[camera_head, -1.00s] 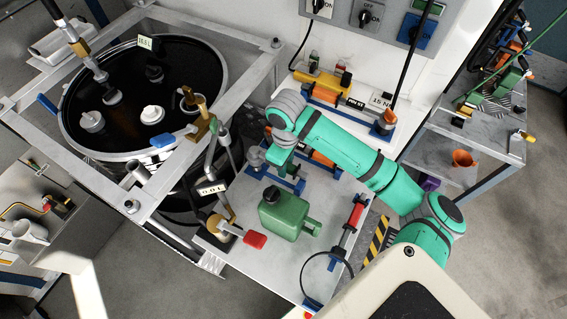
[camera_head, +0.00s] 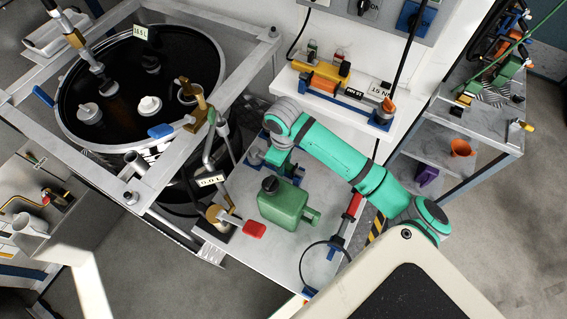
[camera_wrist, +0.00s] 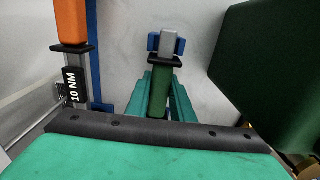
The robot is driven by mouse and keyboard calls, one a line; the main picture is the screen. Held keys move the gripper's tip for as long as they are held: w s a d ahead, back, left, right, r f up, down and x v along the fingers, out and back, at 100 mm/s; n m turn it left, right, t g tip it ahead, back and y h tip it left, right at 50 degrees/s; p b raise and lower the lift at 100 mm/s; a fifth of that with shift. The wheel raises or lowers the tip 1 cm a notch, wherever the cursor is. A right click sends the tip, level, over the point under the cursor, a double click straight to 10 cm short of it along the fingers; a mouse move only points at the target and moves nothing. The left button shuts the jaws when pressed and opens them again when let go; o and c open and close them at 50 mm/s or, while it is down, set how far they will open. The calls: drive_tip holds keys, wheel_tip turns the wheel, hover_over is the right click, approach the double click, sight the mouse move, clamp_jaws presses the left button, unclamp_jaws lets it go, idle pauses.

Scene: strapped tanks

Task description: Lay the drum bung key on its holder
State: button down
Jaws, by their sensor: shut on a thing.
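The bung key (camera_wrist: 158,91) shows in the wrist view as a green handle with a black collar and a grey metal end. My gripper (camera_wrist: 160,100) is shut on its green handle, with a teal finger on each side. A blue holder (camera_wrist: 153,43) shows at the grey end, with a blue prong on either side of it. I cannot tell whether the key rests on the holder or is just above it.
A green canister (camera_head: 283,206) stands close beside my gripper. An orange-handled 10 NM tool (camera_wrist: 73,22) lies on the other side. A red-handled hoop tool (camera_head: 346,218) is at the shelf's right. The black drum (camera_head: 130,85) and frame stand left.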

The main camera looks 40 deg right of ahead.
drive_tip(key=c, duration=1.5)
unclamp_jaws()
drive_tip(key=shift+o, duration=0.2)
wheel_tip(320, 180, up, 11)
drive_tip(key=shift+f, duration=0.1)
